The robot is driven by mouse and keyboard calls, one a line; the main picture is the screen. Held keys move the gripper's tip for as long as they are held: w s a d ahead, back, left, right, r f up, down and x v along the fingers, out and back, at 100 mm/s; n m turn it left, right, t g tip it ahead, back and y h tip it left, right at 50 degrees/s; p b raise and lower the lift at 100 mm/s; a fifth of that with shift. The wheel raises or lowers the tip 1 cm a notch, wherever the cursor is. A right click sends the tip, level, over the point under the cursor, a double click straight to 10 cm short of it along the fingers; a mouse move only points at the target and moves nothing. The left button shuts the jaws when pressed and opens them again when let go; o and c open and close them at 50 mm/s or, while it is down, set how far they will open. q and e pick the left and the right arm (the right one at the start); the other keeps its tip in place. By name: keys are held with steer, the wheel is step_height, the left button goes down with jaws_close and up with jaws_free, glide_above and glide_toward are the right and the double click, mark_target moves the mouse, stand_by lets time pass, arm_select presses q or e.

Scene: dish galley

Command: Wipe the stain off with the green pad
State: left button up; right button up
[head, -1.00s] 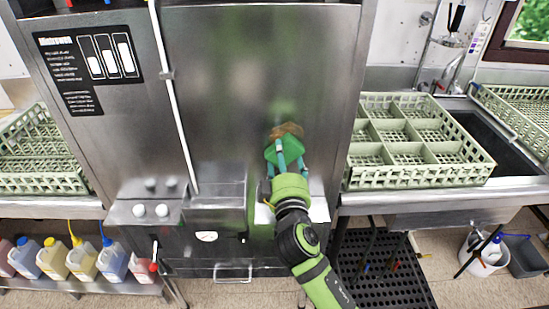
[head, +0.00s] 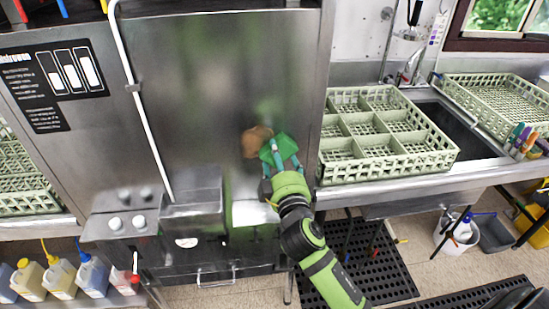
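The stain (head: 254,141) is a brown patch on the steel front of the dish machine (head: 200,100), near the middle of the head view. The green pad (head: 281,148) is at the stain's right side and overlaps its lower right edge in the picture. I cannot tell if the pad touches the steel. My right gripper (head: 281,162), with teal fingers, is shut on the pad and holds it from below. Its arm comes up from the lower right. Part of the stain may be hidden behind the pad. My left gripper is not in view.
A white vertical rod (head: 141,108) runs down the machine front, left of the stain. A control box (head: 125,222) with knobs juts out below. Green dish racks (head: 385,138) stand on the right counter. Several bottles (head: 60,279) stand low at left. A perforated black mat (head: 352,262) lies on the floor.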

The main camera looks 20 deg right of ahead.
steer(key=shift+w+a+r+b, duration=0.1)
steer(key=shift+w+a+r, duration=0.15)
steer(key=shift+a, duration=0.4)
steer(key=shift+w+a+r+b, duration=0.1)
steer(key=shift+w+a+r, duration=0.1)
steer(key=shift+a, duration=0.45)
steer(key=shift+w+a+r+b, duration=0.15)
steer(key=shift+a+r, duration=0.1)
steer(key=shift+a, duration=0.4)
steer(key=shift+w+a+f+b, duration=0.1)
steer(key=shift+w+a+b, duration=0.15)
steer(key=shift+a, duration=0.5)
steer(key=shift+w+a+b, duration=0.15)
steer(key=shift+a+b, duration=0.15)
steer(key=shift+a, duration=0.4)
steer(key=shift+w+a, duration=0.2)
steer(key=shift+a, duration=0.35)
steer(key=shift+d+r+p, duration=0.1)
steer(key=shift+r+p, duration=0.6)
steer(key=shift+r, duration=0.35)
steer(key=shift+s+d+p, duration=0.25)
steer(key=shift+d+p, duration=0.15)
steer(key=shift+d, duration=0.4)
steer(key=s+d+p, duration=0.2)
steer(key=d, duration=0.4)
steer(key=shift+f, duration=0.2)
steer(key=shift+w, duration=0.1)
